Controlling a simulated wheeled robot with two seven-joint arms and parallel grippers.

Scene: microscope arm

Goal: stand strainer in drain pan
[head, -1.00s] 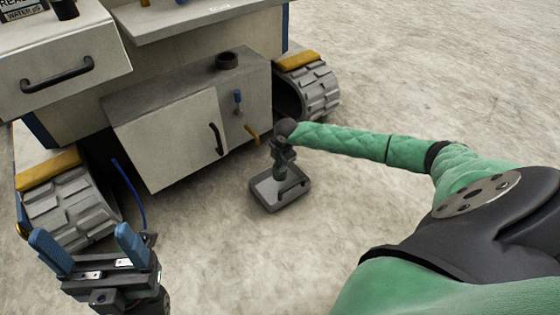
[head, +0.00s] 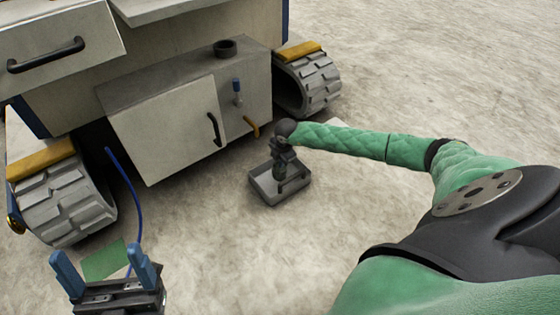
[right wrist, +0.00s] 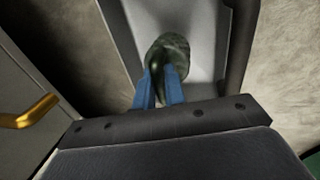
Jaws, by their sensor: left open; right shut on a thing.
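The drain pan (head: 262,196) is a shallow grey tray on the ground in front of the vehicle; its pale floor (right wrist: 205,35) shows in the right wrist view. My right gripper (head: 284,170) is over the pan. Its blue fingers (right wrist: 159,90) are shut on a dark green, rounded thing, which I take for the strainer (right wrist: 172,48), with the pan floor behind it. In the head view the strainer is mostly hidden by the gripper; I cannot tell whether its foot touches the pan. My left gripper (head: 105,262) is open and empty at the lower left.
The vehicle's white cabinet (head: 168,135) with a black handle stands behind the pan, with a yellow lever (head: 251,127) close by. Treaded wheels (head: 62,205) flank it. A blue hose (head: 130,185) hangs near my left gripper, above a green patch (head: 104,262).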

